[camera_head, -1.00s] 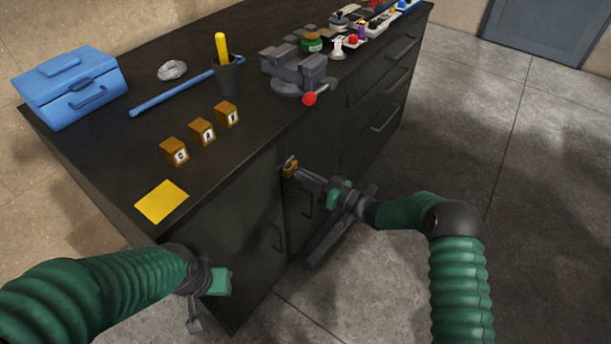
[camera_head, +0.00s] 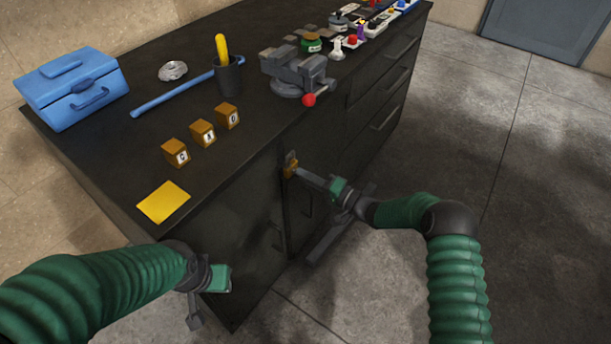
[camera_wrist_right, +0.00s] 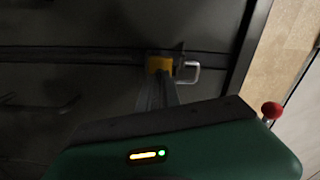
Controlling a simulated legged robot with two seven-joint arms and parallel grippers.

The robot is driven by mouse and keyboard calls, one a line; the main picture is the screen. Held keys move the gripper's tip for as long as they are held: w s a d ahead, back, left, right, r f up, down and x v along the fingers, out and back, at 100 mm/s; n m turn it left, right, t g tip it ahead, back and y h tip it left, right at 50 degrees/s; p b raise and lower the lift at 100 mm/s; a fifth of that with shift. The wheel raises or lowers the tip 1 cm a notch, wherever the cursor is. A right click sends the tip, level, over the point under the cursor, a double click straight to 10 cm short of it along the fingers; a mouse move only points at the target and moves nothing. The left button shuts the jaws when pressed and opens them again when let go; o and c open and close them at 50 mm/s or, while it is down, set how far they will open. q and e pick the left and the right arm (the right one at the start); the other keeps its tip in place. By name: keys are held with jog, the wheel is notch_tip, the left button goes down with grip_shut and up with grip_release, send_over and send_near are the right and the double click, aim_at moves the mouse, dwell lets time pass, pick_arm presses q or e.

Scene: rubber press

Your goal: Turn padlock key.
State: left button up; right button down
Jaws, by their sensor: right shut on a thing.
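The brass padlock (camera_head: 290,169) hangs on the front of the black workbench's cabinet, at the seam near the doors. It also shows in the right wrist view (camera_wrist_right: 160,64), with its light shackle (camera_wrist_right: 188,72) to the right. My right gripper (camera_head: 302,174) reaches the padlock from the right, its fingertips at the padlock's body. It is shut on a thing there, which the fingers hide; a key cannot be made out. My left gripper (camera_head: 195,308) is at the lower left in front of the cabinet, away from the padlock; its finger opening is not clear.
The workbench top (camera_head: 110,140) holds a blue toolbox (camera_head: 72,88), lettered wooden blocks (camera_head: 202,133), a yellow sheet (camera_head: 163,202), a dark cup (camera_head: 229,76) and a vise (camera_head: 297,74). Door handles (camera_head: 278,236) stick out below the padlock. The floor at the right is clear.

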jog(key=shift+f+m, duration=0.15)
jog(key=shift+m, duration=1.45)
jog(key=c, duration=1.5)
grip_release()
jog(key=shift+c, duration=0.2)
jog(key=p+v, duration=0.2)
jog(key=v, duration=1.4)
jog(key=shift+s+d+p, duration=0.2)
jog(key=shift+d+p, duration=0.1)
jog(key=shift+d, duration=0.1)
